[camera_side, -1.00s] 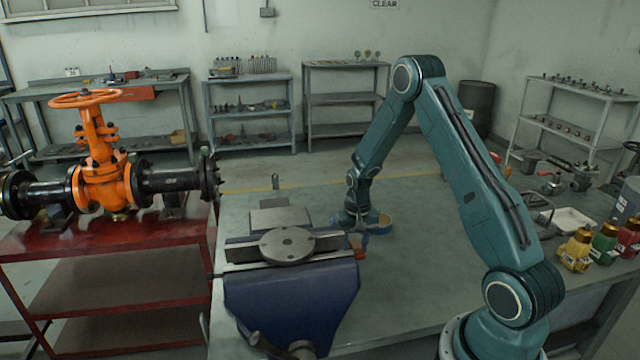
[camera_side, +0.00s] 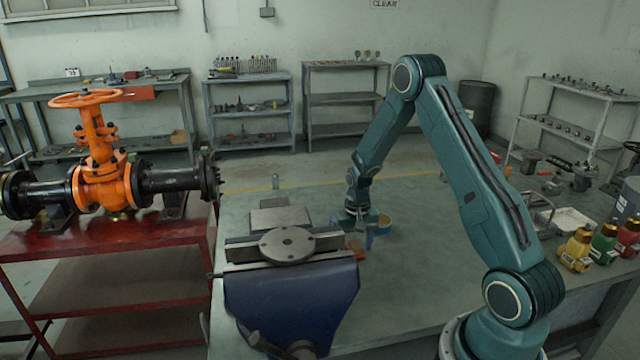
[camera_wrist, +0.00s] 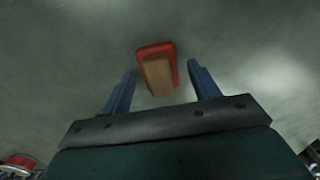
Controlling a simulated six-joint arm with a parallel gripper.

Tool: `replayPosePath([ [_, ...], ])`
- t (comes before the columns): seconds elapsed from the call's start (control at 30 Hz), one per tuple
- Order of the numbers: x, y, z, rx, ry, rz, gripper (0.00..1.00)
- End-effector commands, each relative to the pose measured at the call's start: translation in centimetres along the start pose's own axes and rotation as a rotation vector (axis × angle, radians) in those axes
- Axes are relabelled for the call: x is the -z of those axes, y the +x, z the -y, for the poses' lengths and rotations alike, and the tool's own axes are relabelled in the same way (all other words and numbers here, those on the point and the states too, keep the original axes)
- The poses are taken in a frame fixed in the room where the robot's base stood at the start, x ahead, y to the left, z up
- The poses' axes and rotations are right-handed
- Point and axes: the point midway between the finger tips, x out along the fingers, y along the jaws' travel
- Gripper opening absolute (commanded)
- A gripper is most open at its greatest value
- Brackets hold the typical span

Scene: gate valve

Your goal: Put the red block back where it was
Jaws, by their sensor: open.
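In the side view, part of the red block (camera_side: 357,249) shows just right of the vise, partly hidden. My gripper (camera_wrist: 160,72) is open, with one blue finger on each side of the block's near end. A gap shows between the block and each finger. In the side view my gripper (camera_side: 357,236) is low over the bench, behind the vise's right end.
A blue vise (camera_side: 290,295) with a grey round flange (camera_side: 287,244) on its jaws stands left of my gripper. Several coloured valves (camera_side: 605,243) stand at the right edge. The bench middle (camera_side: 420,270) is clear.

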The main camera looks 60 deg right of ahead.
Motion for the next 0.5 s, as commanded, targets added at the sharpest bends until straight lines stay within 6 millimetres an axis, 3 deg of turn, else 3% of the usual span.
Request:
replayPosePath([
  [0.27, 0.1, -2.8, 0.0, 0.001, 0.000, -0.003, 0.61],
  [0.5, 0.1, -6.7, 0.0, 0.001, 0.000, -0.003, 0.61],
])
